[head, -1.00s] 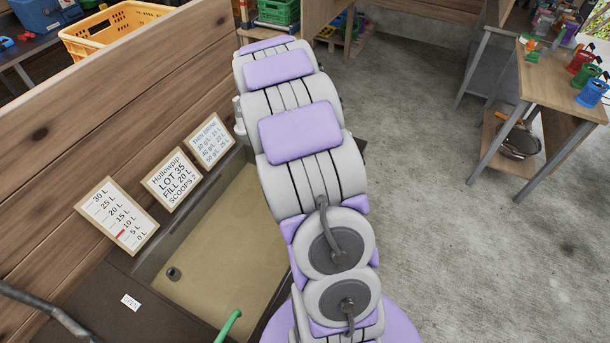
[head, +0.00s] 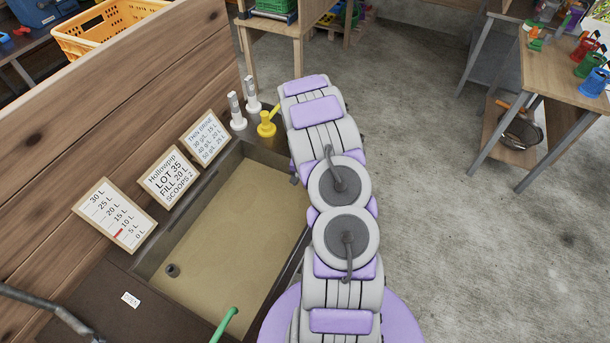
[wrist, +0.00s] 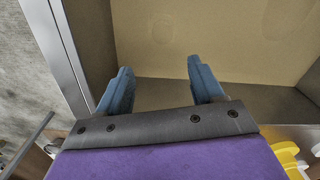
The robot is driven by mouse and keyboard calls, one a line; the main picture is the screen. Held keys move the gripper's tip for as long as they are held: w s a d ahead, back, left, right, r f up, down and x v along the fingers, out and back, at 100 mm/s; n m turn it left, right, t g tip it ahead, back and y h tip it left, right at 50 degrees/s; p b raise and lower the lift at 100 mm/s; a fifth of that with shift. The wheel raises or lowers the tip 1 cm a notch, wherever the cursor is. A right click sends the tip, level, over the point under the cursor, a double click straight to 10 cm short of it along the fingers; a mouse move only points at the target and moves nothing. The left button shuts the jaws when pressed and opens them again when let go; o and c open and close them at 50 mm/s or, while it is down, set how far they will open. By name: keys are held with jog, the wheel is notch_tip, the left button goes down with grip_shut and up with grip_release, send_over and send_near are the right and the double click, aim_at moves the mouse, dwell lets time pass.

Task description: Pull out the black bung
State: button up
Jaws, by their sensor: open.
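The black bung (head: 173,270) is a small dark round plug with a lighter middle. I cannot make out the bung in the wrist view. My gripper (wrist: 159,68) is open and empty, its two blue fingers spread over the inside of the sink. The sink wall and floor show in front of the fingers. In the head view my gripper is hidden behind my arm, which crosses the right side of the sink.
White taps (head: 236,111) and a yellow tap (head: 266,124) stand at the sink's far end. A green hose (head: 225,325) hangs over the near edge. Sign cards (head: 115,214) lean on the wooden wall along the left. Open concrete floor lies to the right.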

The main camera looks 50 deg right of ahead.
jog(key=a+f, duration=0.1)
jog(key=f, duration=0.3)
jog(key=a+f+b, duration=0.1)
jog(key=shift+s+a+f, duration=0.1)
jog(key=shift+a+f, duration=0.25)
jog(key=shift+f, duration=0.05)
jog(key=f, duration=0.2)
jog(key=d+f+b, duration=0.1)
jog(key=f, duration=0.1)
jog(key=d+f, duration=0.1)
jog(key=f, duration=0.1)
jog(key=shift+f, duration=0.4)
jog(key=shift+a, duration=0.8)
jog(key=shift+d, duration=0.65)
jog(key=c, duration=0.6)
jog(key=shift+a, duration=0.3)
jog(key=c, duration=0.4)
jog(key=o, duration=0.4)
grip_shut()
